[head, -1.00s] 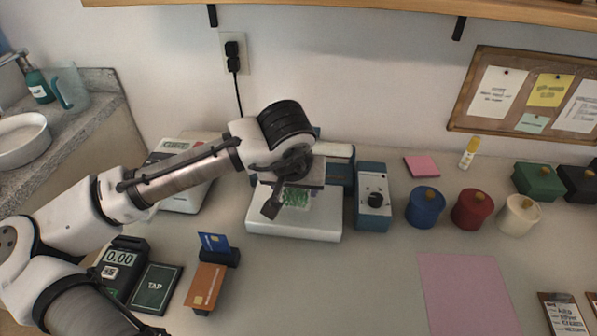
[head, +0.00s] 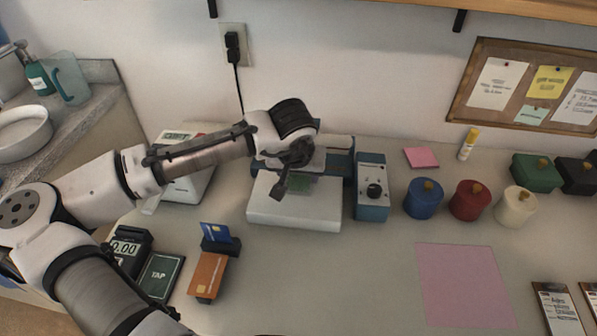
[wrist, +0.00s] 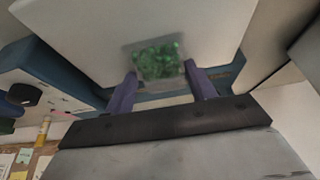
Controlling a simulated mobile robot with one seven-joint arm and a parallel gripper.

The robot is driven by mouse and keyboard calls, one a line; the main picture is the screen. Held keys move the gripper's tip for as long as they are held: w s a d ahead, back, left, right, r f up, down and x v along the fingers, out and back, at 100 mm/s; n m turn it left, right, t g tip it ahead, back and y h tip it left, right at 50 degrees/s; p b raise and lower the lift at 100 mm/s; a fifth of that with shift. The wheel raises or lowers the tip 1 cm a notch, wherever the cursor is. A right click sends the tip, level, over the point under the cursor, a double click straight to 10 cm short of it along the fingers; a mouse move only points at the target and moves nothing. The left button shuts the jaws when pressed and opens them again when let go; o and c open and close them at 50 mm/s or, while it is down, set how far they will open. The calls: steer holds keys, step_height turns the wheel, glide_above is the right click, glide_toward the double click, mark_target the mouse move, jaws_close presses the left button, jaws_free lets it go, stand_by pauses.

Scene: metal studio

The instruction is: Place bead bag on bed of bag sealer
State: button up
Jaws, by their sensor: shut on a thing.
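The bead bag, a small clear bag of green beads (wrist: 158,62), lies between my two fingers in the wrist view. In the head view the bag (head: 302,184) shows partly, below my gripper (head: 288,184). My gripper (wrist: 160,80) is shut on the bag's near part. The bag sealer has a flat white bed (head: 293,211), with a blue body behind and a blue control box with a black knob (head: 371,191) at its right. The bag is over the rear part of the bed. I cannot tell whether it touches the bed.
Blue (head: 423,200), red (head: 469,202) and white (head: 515,206) lidded pots stand right of the sealer. A white scale-like device (head: 186,183) is to the left, with a card terminal (head: 128,248) nearer. A pink mat (head: 464,285) lies front right.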

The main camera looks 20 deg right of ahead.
steer(key=o, duration=1)
steer(key=shift+c, duration=0.2)
steer(key=v, duration=1.2)
steer(key=shift+a+r, duration=0.1)
